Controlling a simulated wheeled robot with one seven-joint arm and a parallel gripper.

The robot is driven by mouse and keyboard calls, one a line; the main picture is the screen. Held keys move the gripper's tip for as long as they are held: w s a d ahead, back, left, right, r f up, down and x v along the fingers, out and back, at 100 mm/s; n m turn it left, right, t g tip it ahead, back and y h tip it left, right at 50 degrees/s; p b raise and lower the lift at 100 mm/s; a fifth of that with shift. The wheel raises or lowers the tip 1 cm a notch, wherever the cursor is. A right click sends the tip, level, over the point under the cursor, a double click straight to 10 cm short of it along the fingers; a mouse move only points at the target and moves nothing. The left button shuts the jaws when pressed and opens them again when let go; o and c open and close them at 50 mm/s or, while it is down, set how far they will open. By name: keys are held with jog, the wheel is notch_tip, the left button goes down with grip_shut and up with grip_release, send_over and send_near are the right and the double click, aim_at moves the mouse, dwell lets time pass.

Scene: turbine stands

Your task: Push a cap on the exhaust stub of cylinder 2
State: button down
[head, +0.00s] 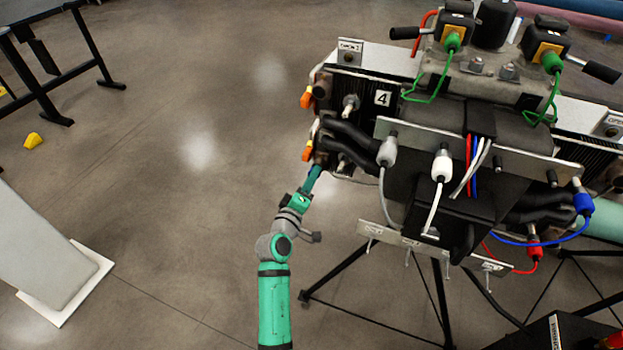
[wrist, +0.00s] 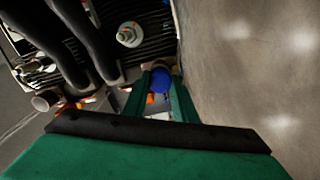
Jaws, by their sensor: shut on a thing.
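My gripper (head: 315,172) reaches up to the left side of the engine on its stand. In the wrist view its two green fingers (wrist: 160,92) are shut on a round blue cap (wrist: 162,79). A brownish round end of a stub (wrist: 155,67) shows just beyond the cap; I cannot tell whether the two touch. In the head view the cap is hidden at the fingertips, beside the engine's lower left cylinder (head: 328,146). No cylinder 2 number is readable there.
Another open pipe end (wrist: 45,100) shows at left in the wrist view. Black pipes (head: 350,132) and orange pieces (head: 307,98) are close to my gripper. The stand's black legs (head: 337,272) spread below.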

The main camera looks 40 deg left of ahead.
jog(key=shift+w+d, duration=0.1)
jog(key=shift+w, duration=0.05)
jog(key=shift+w, duration=0.1)
jog(key=c, duration=1.2)
grip_release()
jog(key=v, duration=0.7)
